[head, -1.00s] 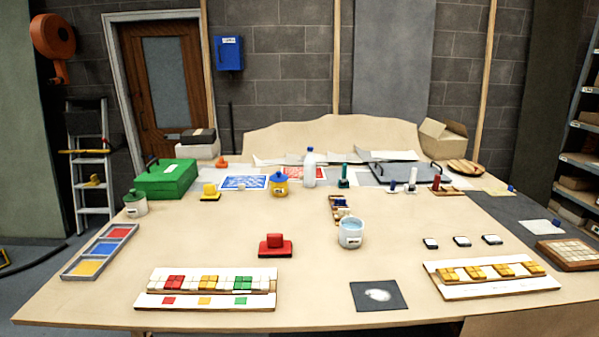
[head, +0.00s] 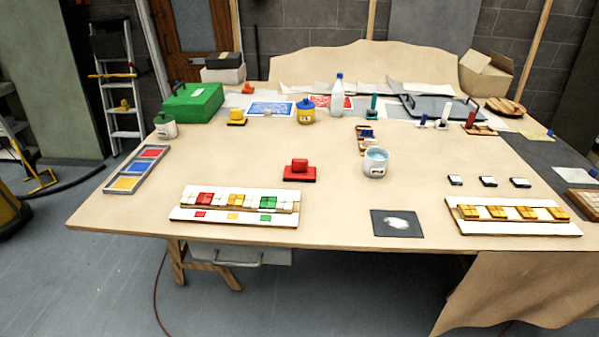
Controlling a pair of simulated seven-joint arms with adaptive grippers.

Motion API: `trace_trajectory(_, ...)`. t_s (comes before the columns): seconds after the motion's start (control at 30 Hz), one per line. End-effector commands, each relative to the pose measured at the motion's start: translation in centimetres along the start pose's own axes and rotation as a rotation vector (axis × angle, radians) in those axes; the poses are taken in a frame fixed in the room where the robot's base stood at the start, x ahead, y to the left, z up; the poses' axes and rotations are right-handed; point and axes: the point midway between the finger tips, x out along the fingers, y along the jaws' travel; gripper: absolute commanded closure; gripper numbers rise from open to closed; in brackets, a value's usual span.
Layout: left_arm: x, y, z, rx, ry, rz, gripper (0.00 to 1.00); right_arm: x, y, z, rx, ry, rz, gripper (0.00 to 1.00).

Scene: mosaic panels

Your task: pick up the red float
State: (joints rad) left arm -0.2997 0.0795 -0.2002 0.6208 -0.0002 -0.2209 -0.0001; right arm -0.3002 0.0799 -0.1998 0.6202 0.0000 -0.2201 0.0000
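The red float (head: 299,171) is a flat red plate with a red block-shaped handle on top. It rests upright on the wooden table (head: 330,215), a little left of the middle, in the head view. Nothing touches it, and the table around it is bare. Neither of my grippers shows in the head view.
A mosaic panel strip (head: 233,218) lies in front of the float to the left. A cup of water (head: 376,162) stands to its right. A dark square (head: 397,223) lies at the front. A second panel (head: 513,229) is at right, a three-colour tray (head: 135,170) at left.

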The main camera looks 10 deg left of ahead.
Motion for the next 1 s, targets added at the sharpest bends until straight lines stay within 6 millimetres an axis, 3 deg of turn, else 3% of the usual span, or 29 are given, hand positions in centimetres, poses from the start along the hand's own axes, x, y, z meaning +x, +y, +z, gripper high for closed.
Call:
trace_trajectory(0.47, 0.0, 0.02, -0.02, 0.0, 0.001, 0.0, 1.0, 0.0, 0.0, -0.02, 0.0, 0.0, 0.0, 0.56)
trace_trajectory(0.5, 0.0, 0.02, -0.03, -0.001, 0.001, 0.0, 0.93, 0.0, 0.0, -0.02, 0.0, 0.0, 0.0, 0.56)
trace_trajectory(1.0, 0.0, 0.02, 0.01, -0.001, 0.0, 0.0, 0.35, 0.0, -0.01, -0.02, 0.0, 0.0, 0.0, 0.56)
